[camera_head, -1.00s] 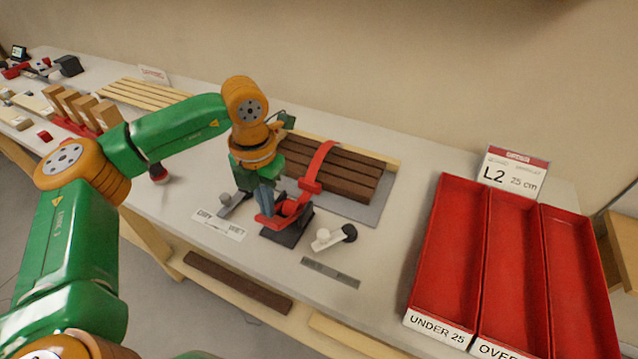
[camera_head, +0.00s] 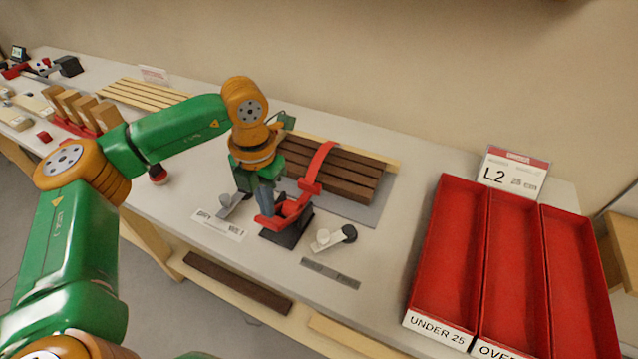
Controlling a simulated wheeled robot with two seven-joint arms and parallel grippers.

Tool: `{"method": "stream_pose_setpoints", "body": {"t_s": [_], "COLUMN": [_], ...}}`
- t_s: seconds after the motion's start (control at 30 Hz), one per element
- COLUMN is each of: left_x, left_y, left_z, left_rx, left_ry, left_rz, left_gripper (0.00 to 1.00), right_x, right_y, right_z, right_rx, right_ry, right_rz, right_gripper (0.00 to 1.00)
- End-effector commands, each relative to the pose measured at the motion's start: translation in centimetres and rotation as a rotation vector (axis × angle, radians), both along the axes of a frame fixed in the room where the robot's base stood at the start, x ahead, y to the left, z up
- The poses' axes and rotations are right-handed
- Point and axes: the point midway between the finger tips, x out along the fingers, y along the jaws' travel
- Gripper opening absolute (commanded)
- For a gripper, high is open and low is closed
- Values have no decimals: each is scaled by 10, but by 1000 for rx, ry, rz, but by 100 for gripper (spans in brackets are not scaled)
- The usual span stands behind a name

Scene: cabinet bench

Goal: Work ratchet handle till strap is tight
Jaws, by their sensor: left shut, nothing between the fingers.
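A red strap (camera_head: 318,165) runs over a stack of dark brown boards (camera_head: 345,174) and down to a red ratchet (camera_head: 293,207) on a black base (camera_head: 287,238). The red ratchet handle (camera_head: 268,222) lies low at the ratchet's left side. My left gripper (camera_head: 268,206) points down at the ratchet beside the handle, with its fingers shut and nothing seen between them. The fingertips partly hide the ratchet, and I cannot tell whether they touch the handle. My right gripper is not in view.
A white piece with a black knob (camera_head: 334,238) and a grey strip (camera_head: 330,273) lie near the bench's front edge. Light slats (camera_head: 140,94) and wooden blocks (camera_head: 80,108) are at the left.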

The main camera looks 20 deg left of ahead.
Motion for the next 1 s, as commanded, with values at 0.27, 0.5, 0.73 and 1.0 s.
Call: {"method": "stream_pose_setpoints", "body": {"t_s": [0.27,0.5,0.73,1.0], "left_x": [0,0,-2,-5], "left_y": [0,0,0,0], "left_z": [0,-4,-20,-39], "left_rx": [0,0,0,-1], "left_ry": [0,0,1,0], "left_rz": [0,0,-1,1], "left_gripper": [0,0,0,0], "right_x": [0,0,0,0], "right_y": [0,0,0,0], "right_z": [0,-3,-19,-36], "right_rx": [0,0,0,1], "right_ry": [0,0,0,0], "right_rz": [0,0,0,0], "right_gripper": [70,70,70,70]}}
